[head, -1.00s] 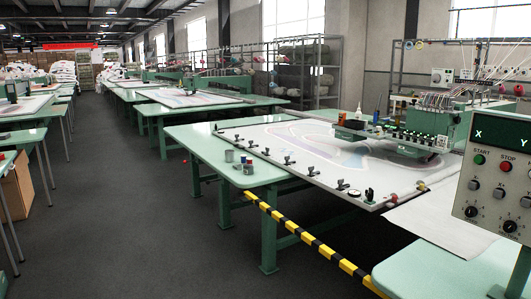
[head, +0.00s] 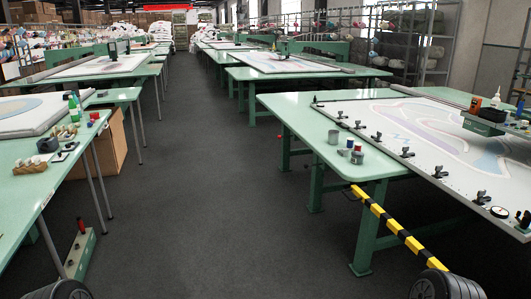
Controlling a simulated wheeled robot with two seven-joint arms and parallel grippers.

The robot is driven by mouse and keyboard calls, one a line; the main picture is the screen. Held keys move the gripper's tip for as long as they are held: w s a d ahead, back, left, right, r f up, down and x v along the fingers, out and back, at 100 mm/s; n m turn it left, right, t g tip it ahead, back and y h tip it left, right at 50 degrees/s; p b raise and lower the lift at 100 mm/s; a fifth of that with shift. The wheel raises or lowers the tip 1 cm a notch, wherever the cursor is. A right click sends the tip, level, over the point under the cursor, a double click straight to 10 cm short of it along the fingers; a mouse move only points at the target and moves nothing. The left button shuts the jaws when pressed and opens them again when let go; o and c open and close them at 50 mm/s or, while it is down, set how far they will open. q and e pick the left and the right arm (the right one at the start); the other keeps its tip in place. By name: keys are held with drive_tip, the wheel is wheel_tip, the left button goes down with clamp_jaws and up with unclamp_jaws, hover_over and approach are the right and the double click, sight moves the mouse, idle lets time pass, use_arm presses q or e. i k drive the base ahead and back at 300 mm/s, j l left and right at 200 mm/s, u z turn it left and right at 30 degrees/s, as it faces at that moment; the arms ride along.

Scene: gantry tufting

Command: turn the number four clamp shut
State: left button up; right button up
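A row of several small black clamps runs along the left edge of the white tufting frame (head: 450,150) on the right-hand green table. One clamp (head: 341,115) is near the far end, another (head: 407,153) is about mid-row, and a larger-looking one (head: 482,198) is nearer me. No numbers can be read on them, so I cannot tell which is number four. They are too small to tell which are open or shut. Neither of my grippers is in view.
Tins (head: 334,137) stand on the green table (head: 300,120) beside the frame. A round gauge (head: 499,212) sits near the closest clamp. A yellow-black striped bar (head: 393,229) juts below the table. The grey aisle floor (head: 230,200) is clear; left tables hold small items.

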sight(379, 134)
drive_tip(key=i+j+u, duration=0.1)
drive_tip(key=i+u, duration=0.15)
drive_tip(key=i, duration=1.8)
drive_tip(key=i+z, duration=0.4)
drive_tip(key=i+j+z, duration=0.2)
drive_tip(key=z, duration=0.2)
drive_tip(key=i+j+z, duration=0.3)
drive_tip(key=z, duration=0.15)
drive_tip(key=i+j+z, duration=0.5)
drive_tip(key=j+z, duration=0.3)
drive_tip(key=i+j+z, duration=0.15)
drive_tip(key=j+z, duration=0.65)
drive_tip(key=j, duration=0.15)
drive_tip(key=j+z, duration=0.4)
drive_tip(key=j, duration=0.15)
